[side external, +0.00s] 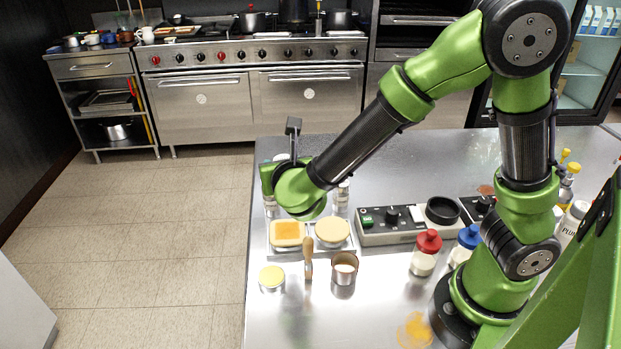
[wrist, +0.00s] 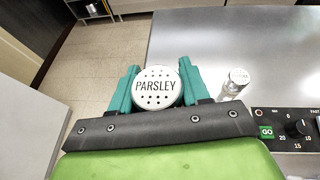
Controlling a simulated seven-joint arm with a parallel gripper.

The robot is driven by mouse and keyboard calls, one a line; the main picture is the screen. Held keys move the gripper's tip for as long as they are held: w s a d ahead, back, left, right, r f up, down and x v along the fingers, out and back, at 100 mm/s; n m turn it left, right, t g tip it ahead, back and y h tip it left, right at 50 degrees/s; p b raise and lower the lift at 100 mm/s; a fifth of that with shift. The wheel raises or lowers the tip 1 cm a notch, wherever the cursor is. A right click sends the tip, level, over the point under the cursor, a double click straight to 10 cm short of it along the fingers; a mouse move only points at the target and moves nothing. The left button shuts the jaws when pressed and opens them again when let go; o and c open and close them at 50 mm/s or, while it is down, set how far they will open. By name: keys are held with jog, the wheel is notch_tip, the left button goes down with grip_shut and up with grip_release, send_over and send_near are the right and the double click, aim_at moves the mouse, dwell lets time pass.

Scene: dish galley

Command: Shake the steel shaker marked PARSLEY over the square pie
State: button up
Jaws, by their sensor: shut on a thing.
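In the wrist view, the shaker marked PARSLEY (wrist: 157,87) sits between the two teal fingers of my gripper (wrist: 158,90), its round, holed, lettered lid facing the camera. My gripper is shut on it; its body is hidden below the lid. In the side view my wrist hides most of the grip. The square pie (side external: 288,231), with an orange-yellow top and pale crust, lies on a metal plate or scale on the steel counter, just in front of my wrist. I cannot tell whether the shaker touches the counter.
A round pale pie (side external: 331,231) lies right of the square one. A second shaker (wrist: 237,82) stands right of my gripper. A yellow-topped tin (side external: 272,278), a wooden-handled brush (side external: 308,257), a metal cup (side external: 344,268) and a control box (side external: 391,224) stand nearby.

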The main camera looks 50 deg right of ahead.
jog(key=n+h, duration=0.1)
jog(key=f+n+g+h, duration=0.1)
jog(key=n, duration=0.1)
jog(key=n+h, duration=0.1)
jog(key=n, duration=0.1)
jog(key=f+n+h, duration=0.1)
jog(key=n, duration=0.1)
jog(key=shift+f+n+g+h, duration=0.2)
jog(key=shift+n+g+h, duration=0.1)
jog(key=shift+g+h, duration=0.1)
jog(key=n, duration=0.1)
jog(key=n+h, duration=0.1)
jog(key=n, duration=0.1)
jog(key=d+n+h, duration=0.1)
jog(key=shift+s+r, duration=0.1)
jog(key=shift+s, duration=0.3)
jog(key=n, duration=0.2)
jog(key=n+t+h, duration=0.1)
jog(key=n, duration=0.1)
jog(key=d+n, duration=0.1)
jog(key=n, duration=0.1)
jog(key=shift+s+t+h, duration=0.3)
notch_tip(320, 180, down, 2)
jog(key=shift+f, duration=0.1)
